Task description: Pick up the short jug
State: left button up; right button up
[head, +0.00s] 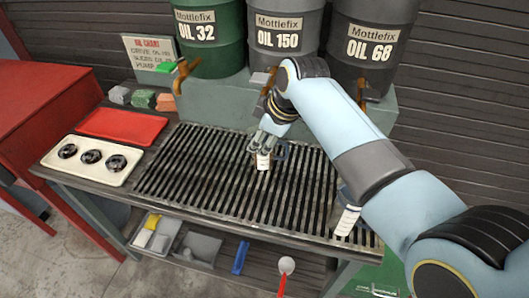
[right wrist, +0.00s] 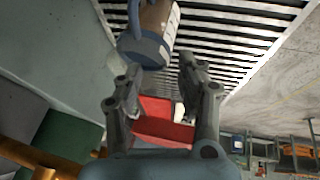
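A small jug (head: 263,161) with a white marked strip and a blue-grey handle stands on the slatted grate (head: 190,165). Its top is partly hidden by my right gripper (head: 268,137). In the right wrist view the jug (right wrist: 148,48) shows a brownish body, pale strip and blue-grey end, beyond the fingertips of my right gripper (right wrist: 160,75). The fingers are apart with no jug visible between them. A second jug (head: 347,219) stands at the grate's right end, partly covered by my right arm. I cannot compare their heights surely. My left gripper is not in view.
Three drums stand behind: OIL 32 (head: 210,35), OIL 150 (head: 283,28) and OIL 68 (head: 370,40), with taps over the bench. A red tray (head: 122,126) and a cream tray (head: 92,160) with three black round parts lie left. The grate's left part is clear.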

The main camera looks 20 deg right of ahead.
jog(key=shift+f, duration=0.1)
jog(key=shift+c, duration=0.3)
grip_shut()
